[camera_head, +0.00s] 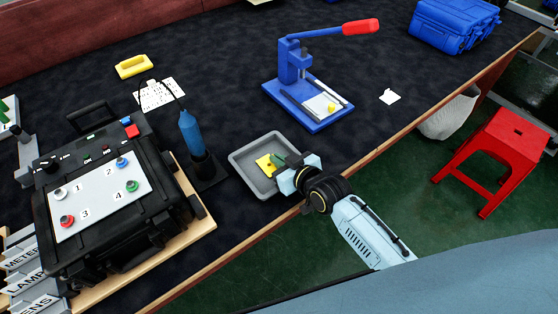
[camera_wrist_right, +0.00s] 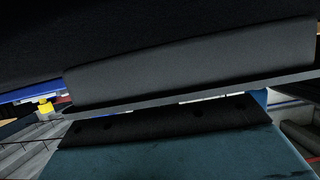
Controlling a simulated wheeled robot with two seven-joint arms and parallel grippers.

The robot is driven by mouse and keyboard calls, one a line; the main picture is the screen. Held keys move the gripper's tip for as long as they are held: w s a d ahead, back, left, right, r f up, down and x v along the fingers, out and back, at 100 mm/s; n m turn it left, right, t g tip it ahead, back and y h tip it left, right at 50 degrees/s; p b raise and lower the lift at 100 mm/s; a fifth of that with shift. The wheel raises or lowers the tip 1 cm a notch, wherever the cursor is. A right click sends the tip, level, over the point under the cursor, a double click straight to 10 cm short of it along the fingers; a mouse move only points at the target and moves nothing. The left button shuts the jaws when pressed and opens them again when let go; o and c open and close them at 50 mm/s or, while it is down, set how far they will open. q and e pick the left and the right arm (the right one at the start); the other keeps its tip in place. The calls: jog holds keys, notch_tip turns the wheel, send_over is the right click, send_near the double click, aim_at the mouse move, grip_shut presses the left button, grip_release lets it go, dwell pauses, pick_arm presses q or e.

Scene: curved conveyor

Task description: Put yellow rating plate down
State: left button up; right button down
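The yellow rating plate (camera_head: 264,164) is a small yellow piece at the grey tray (camera_head: 240,162), over its inner floor. I cannot tell whether it rests on the floor or is held just above it. My right gripper (camera_head: 279,163) reaches in over the tray's right side, with its tips right beside the plate. In the right wrist view, dark finger surfaces (camera_wrist_right: 190,72) fill much of the picture and the plate cannot be made out. Whether the fingers grip the plate is hidden. My left gripper is not in view.
A blue press (camera_head: 300,85) with a red handle stands behind the tray. A black control box (camera_head: 110,225) with numbered buttons and a blue tool (camera_head: 190,132) in a holder are to the left. A red stool (camera_head: 508,150) stands beyond the table edge.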

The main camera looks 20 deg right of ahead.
jog(key=c, duration=2.1)
grip_release()
jog(key=shift+f, duration=0.15)
jog(key=o, duration=0.5)
jog(key=shift+c, duration=0.2)
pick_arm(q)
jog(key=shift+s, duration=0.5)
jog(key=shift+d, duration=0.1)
